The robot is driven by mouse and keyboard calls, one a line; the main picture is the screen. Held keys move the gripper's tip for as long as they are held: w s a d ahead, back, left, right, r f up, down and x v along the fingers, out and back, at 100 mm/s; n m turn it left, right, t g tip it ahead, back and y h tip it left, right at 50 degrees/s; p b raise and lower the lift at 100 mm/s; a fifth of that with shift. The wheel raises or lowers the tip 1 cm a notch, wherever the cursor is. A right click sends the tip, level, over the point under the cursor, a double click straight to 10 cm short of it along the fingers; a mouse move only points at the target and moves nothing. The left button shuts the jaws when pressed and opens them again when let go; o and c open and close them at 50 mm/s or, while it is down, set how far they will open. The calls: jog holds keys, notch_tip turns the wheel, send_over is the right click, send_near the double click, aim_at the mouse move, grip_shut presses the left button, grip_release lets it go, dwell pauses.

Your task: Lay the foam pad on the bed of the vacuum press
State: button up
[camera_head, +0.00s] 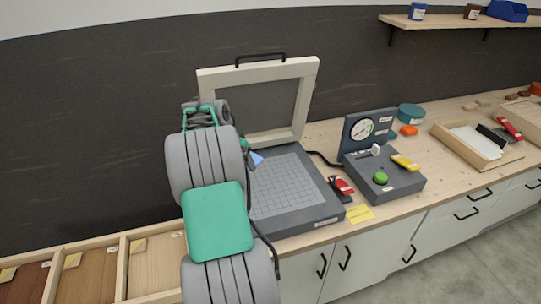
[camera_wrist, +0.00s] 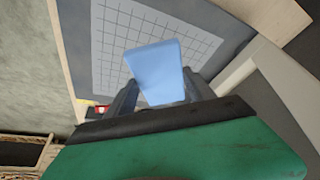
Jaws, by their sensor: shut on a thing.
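The vacuum press stands on the bench with its framed lid (camera_head: 306,112) raised and its dark gridded bed (camera_head: 292,185) bare where I see it. The bed's grid also shows in the wrist view (camera_wrist: 112,45). The blue foam pad (camera_wrist: 158,72) is held between the two fingers of my gripper (camera_wrist: 163,92), which is shut on it. In the wrist view the pad appears in front of the grid; I cannot tell its exact height. In the head view only a blue corner of the pad (camera_head: 257,158) shows, above the bed's back left; my arm hides the rest and the gripper.
A control box with a gauge (camera_head: 382,175) stands right of the press. A red-handled tool (camera_head: 341,187) and a yellow note (camera_head: 360,214) lie between them. A wooden tray (camera_head: 471,155) is farther right. The raised lid borders the bed at the back.

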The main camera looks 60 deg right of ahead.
aim_at(275, 188)
jog(key=s+d+f+m+g, duration=0.1)
jog(key=s+d+f+m, duration=0.1)
jog(key=s+d+m, duration=0.4)
jog(key=f+b, duration=0.1)
jog(key=f, duration=0.2)
jog(key=s+f+n+b, duration=0.1)
jog(key=f+b, duration=0.1)
jog(key=f, duration=0.2)
jog(key=s+f+n+b, duration=0.1)
jog(key=f+b, duration=0.1)
jog(key=f, duration=0.1)
jog(key=shift+d+f+y, duration=0.25)
jog(key=shift+d+y, duration=0.05)
jog(key=shift+d, duration=0.05)
jog(key=shift+f+b, duration=0.25)
jog(key=shift+b, duration=0.35)
jog(key=o, duration=1.4)
